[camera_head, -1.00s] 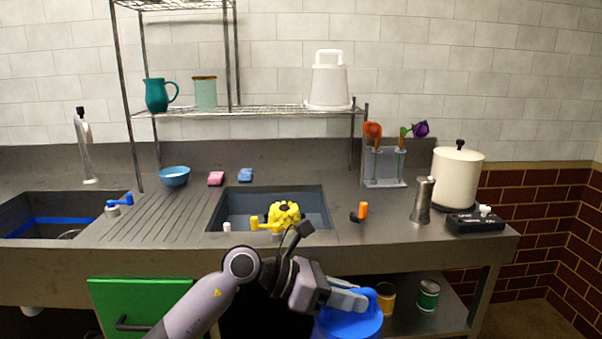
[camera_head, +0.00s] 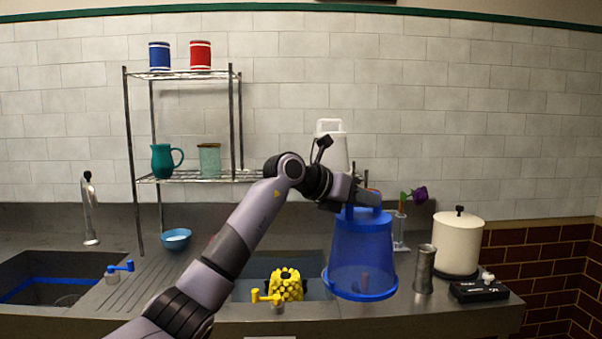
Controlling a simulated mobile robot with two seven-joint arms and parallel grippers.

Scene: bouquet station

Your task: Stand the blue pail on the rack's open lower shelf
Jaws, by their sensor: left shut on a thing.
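The wire rack (camera_head: 129,150) stands at the back. Its lower shelf (camera_head: 225,176) bears a teal pitcher (camera_head: 163,161) and a green speckled cup (camera_head: 209,159) at the left. A white pail (camera_head: 331,130) stands behind my left arm at the right. My right gripper is not in view.
The upper shelf (camera_head: 185,75) holds a blue can (camera_head: 159,56) and a red can (camera_head: 200,55). On the counter are a blue bowl (camera_head: 175,239), a metal shaker (camera_head: 424,270), a cream pot (camera_head: 458,243) and a flower holder (camera_head: 401,228).

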